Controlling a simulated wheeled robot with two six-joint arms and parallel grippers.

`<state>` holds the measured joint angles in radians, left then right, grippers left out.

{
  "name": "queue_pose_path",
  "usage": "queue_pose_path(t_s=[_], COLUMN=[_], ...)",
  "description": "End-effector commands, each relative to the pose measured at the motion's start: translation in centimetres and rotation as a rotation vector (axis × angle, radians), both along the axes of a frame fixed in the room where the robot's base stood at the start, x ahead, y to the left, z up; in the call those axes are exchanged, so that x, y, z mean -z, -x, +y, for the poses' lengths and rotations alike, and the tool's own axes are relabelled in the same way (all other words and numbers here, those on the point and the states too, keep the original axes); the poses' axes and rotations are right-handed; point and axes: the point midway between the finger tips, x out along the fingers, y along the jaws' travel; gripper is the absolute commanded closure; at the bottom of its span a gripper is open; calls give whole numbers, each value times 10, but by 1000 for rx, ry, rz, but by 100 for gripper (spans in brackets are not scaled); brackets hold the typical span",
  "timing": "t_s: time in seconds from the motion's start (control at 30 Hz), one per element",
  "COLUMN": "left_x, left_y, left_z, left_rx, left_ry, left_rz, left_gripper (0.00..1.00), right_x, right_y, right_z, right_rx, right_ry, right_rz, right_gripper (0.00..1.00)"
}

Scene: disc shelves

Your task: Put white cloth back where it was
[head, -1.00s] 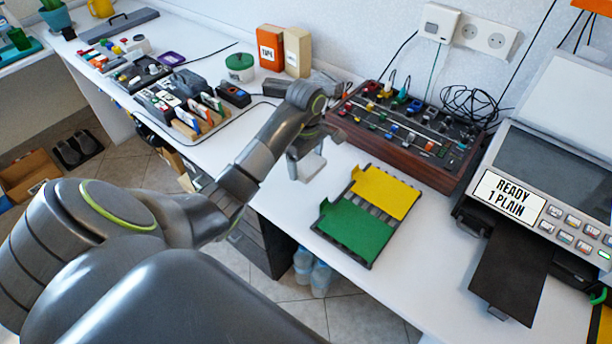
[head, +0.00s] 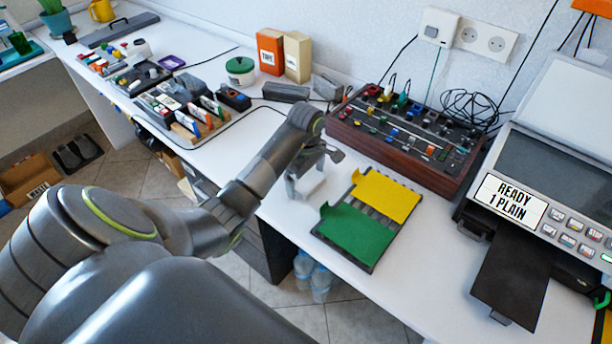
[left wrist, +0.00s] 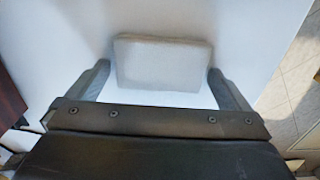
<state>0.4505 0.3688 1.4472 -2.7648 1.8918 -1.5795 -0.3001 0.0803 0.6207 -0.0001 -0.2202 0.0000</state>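The white cloth (left wrist: 162,62) shows in the left wrist view as a small pale folded block between my two fingers, with a finger at each side of it. In the head view the cloth (head: 314,187) is a small white patch between the fingers, partly hidden by them. The left gripper (left wrist: 160,80) points down at the bare desk in the wrist view. Whether the cloth touches the desk is unclear. My right gripper is in neither view.
A dark rack with a green folder (head: 354,236) and a yellow folder (head: 384,194) lies right of the gripper. A wood-sided mixer (head: 400,158) stands behind, a printer (head: 535,190) at right. Grey blocks (head: 285,91) lie behind the arm. The desk's front edge is close.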

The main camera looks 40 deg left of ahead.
Motion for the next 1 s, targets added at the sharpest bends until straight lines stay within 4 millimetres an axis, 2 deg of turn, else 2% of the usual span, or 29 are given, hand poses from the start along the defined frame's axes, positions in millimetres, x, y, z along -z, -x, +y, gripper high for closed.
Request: queue_pose_path(t_s=[0.23, 0.37, 0.53, 0.8, 1.0], left_x=[-8, -31, -75, -104, -119], left_y=[-1, -1, -1, 0, 0], left_z=[0, 1, 0, 0, 0], left_rx=[0, 1, 0, 0, 0], left_ry=[-1, -2, -1, 0, 0], left_rz=[-2, -6, -3, 0, 0], left_gripper=[0, 0, 0, 0, 0], right_x=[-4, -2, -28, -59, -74], right_y=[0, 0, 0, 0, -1], right_z=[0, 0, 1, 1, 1], right_rx=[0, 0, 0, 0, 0], right_ry=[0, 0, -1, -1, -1], right_rz=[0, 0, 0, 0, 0], right_gripper=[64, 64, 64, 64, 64])
